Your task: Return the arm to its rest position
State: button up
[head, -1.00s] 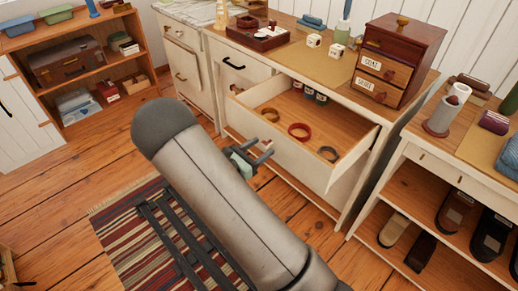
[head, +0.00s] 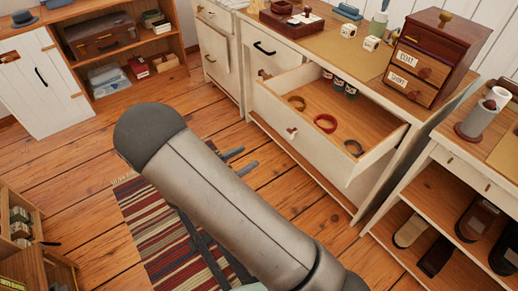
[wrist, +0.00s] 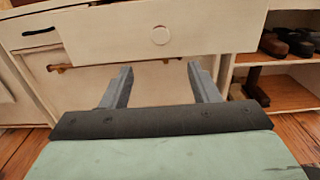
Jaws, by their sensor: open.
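My gripper (head: 241,160) shows in the head view beyond my grey forearm, over the wood floor in front of the open drawer. Its two grey fingers are spread with nothing between them, and most of its body is hidden by my forearm. In the wrist view my gripper (wrist: 160,82) points at the pale drawer front and its round knob, with both fingers apart and empty. I cannot tell the exact gap to the drawer front. My arm reaches diagonally across the lower middle of the head view.
The open drawer (head: 300,146) juts from the dresser and holds three rings and several small jars. A shoe shelf (head: 460,190) is at right, low shelves (head: 50,262) at lower left. A striped rug (head: 150,225) lies under my arm.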

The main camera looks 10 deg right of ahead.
jog(key=shift+v, duration=1.05)
jog(key=s+d+r+m+g+y+p, duration=0.3)
jog(key=s+d+r+m+g+p, duration=0.2)
jog(key=d+r+m+g, duration=0.3)
jog(key=s+d+r+m+t+y+p, duration=0.1)
jog(key=s+r+m+y+p, duration=0.8)
jog(key=s+r+m+y, duration=0.4)
notch_tip(320, 180, up, 5)
jog(key=shift+s+d+r+m+y, duration=0.1)
jog(key=shift+s+d+m+y, duration=0.15)
jog(key=shift+s+m, duration=0.65)
jog(key=shift+s, duration=0.1)
